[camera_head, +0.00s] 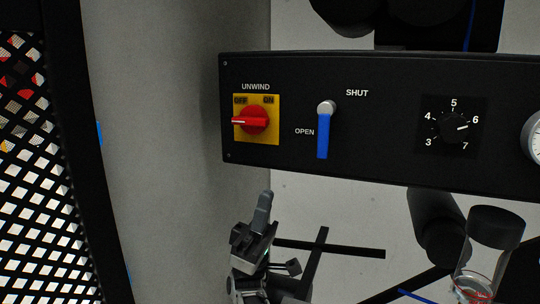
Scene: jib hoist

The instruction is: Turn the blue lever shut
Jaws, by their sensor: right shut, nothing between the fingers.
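The blue lever (323,137) is on the black control panel (385,145). It hangs straight down from its grey pivot, with its handle beside the word OPEN. The word SHUT is printed up and to the right of the pivot. My right gripper (262,207) is below the panel, down and left of the lever, with its fingers pointing up. It is shut and empty, apart from the lever. My left gripper is not in view.
A red knob (255,121) on a yellow plate, its pointer toward OFF, sits left of the lever. A numbered dial (453,127) and part of a gauge (535,137) are to the right. A black mesh screen (40,190) fills the left. The panel face around the lever is clear.

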